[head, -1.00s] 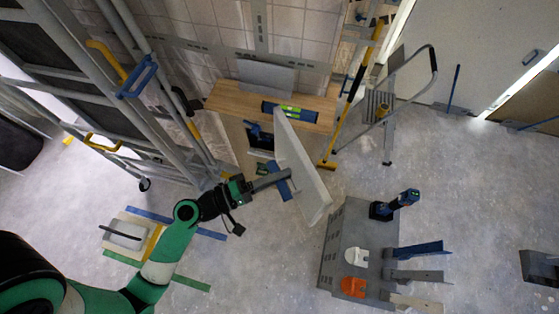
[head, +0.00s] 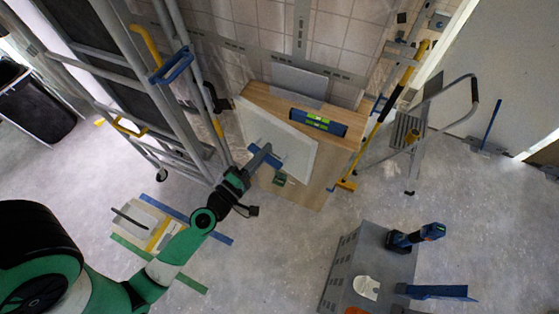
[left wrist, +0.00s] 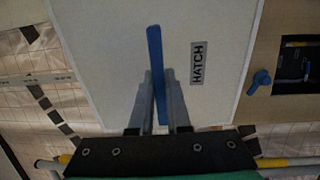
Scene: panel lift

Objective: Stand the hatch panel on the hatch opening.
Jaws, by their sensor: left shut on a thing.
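The hatch panel (head: 298,148) is a flat white board with a blue bar handle (left wrist: 155,60) and a grey "HATCH" label (left wrist: 197,63). My left gripper (head: 262,158) is shut on the handle. In the head view it holds the panel in front of the wooden casing (head: 312,192), face toward the camera and tilted. The hatch opening (left wrist: 300,65) shows partly in the left wrist view, a dark hole right of the panel with a blue knob (left wrist: 260,82) beside it. In the head view the panel hides the opening. My right gripper is not in view.
A blue and green spirit level (head: 318,122) lies on the casing's top ledge. A ladder frame (head: 185,90) stands left. A yellow pole (head: 385,115) and a step stool (head: 408,130) stand right. A grey bench (head: 350,270) holds tools in front.

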